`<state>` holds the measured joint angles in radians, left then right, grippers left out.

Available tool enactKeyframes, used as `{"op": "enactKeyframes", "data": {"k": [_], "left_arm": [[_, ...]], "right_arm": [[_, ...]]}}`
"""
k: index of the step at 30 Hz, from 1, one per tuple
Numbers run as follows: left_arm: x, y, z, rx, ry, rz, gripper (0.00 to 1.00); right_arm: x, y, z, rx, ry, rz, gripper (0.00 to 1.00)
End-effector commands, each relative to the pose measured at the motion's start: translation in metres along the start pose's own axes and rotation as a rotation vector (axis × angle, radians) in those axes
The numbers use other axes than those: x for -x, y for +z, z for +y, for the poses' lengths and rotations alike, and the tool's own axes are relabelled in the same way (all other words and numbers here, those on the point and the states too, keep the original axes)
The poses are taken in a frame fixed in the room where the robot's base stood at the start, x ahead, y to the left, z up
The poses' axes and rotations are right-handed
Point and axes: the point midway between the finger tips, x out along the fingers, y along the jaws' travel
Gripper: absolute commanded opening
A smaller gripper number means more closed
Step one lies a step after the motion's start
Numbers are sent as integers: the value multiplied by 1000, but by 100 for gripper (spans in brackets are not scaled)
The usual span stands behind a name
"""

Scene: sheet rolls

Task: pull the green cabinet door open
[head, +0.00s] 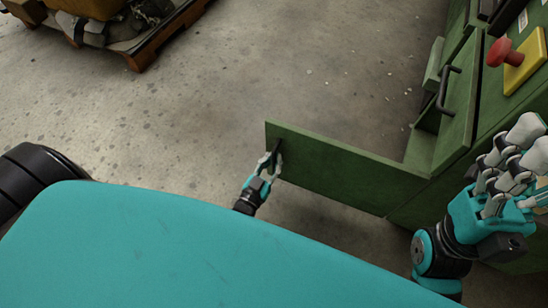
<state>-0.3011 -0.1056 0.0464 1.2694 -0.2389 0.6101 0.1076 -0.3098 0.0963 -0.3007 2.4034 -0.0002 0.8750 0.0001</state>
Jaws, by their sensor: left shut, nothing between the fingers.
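The green cabinet door (340,170) stands swung wide open, sticking out to the left from the green cabinet (440,165). A dark handle (277,150) is on the door near its free end. My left gripper (269,163) is at this handle, shut with nothing held between its fingers. Whether it touches the handle or the door is too small to tell. My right gripper (512,160) is raised at the right edge, in front of the cabinet and away from the door. Its finger gap does not show clearly.
The cabinet also carries a second dark handle (446,90) and a red button (498,52) on a yellow box (524,63). A loaded wooden pallet (150,50) stands at the upper left. The concrete floor between is clear.

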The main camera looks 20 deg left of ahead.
Motion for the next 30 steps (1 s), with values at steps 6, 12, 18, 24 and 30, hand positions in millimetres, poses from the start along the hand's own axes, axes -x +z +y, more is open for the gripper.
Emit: {"op": "enactKeyframes", "data": {"k": [6,12,18,24,30], "left_arm": [[0,-1,-2,-3,-3,3,5],[0,-1,-2,-1,-2,2,31],[0,0,-1,-1,-1,0,36],[0,-5,-1,-1,-1,1,36],[1,-33,-1,-2,-1,3,36]], "right_arm": [[0,0,0,0,0,-1,59],[0,0,0,0,-1,1,59],[0,0,0,1,-1,3,59],[-1,-1,1,2,0,7,59],[-1,-1,0,1,0,5,59]]}}
